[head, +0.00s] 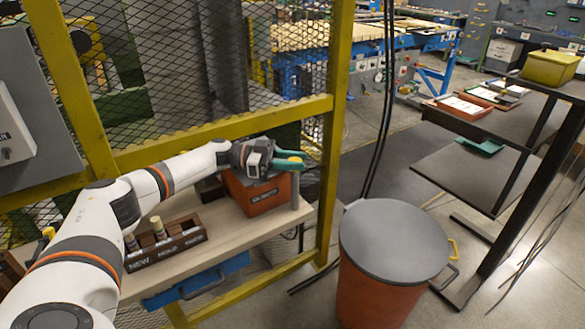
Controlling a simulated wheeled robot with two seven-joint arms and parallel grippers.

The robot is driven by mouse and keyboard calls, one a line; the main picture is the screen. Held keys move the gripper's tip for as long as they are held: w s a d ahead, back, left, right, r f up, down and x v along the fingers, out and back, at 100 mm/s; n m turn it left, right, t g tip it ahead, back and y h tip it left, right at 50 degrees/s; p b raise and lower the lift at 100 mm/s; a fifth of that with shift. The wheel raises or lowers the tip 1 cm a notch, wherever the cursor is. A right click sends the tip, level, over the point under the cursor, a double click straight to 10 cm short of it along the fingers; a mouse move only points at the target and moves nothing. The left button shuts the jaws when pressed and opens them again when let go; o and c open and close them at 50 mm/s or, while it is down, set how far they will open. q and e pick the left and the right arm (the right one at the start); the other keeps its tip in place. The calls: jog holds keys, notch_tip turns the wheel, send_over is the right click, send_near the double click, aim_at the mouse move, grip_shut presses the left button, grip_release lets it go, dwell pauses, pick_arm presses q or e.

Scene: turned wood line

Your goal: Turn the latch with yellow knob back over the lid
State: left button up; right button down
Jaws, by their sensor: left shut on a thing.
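My left gripper (290,161) reaches from the left over the bench to the top right of an orange-red box (264,196) with a label on its front. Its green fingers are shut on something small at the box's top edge. A little yellow shows between the fingers, which fits the latch's yellow knob, but the fingers hide most of it. The latch's arm and its angle over the lid cannot be made out. The box's lid is mostly hidden behind my wrist. My right gripper is not in view.
The box stands on a pale bench (233,232), beside a short grey post (295,190). A dark labelled tray (168,243) holds small bottles. A yellow mesh frame (230,126) rises behind. An orange bin (380,299) with a grey lid stands right of the bench.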

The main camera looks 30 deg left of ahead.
pick_arm(q)
jog(key=shift+d+f+m+g, duration=0.1)
jog(key=shift+d+m+g, duration=0.05)
jog(key=shift+m+g, duration=0.2)
jog(key=shift+g+b, duration=0.25)
jog(key=shift+b, duration=0.05)
jog(key=o, duration=0.8)
jog(key=shift+d, duration=0.1)
jog(key=shift+o, duration=0.8)
jog(key=shift+w+d, duration=0.1)
jog(key=shift+w, duration=0.05)
jog(key=b+v, duration=0.1)
jog(key=v, duration=0.2)
jog(key=b+v, duration=0.1)
jog(key=v, duration=0.3)
jog(key=b+v, duration=0.1)
jog(key=v, duration=0.3)
jog(key=shift+f+b, duration=0.3)
jog(key=shift+s+a+r, duration=0.1)
jog(key=shift+s+a, duration=0.1)
jog(key=shift+a, duration=0.35)
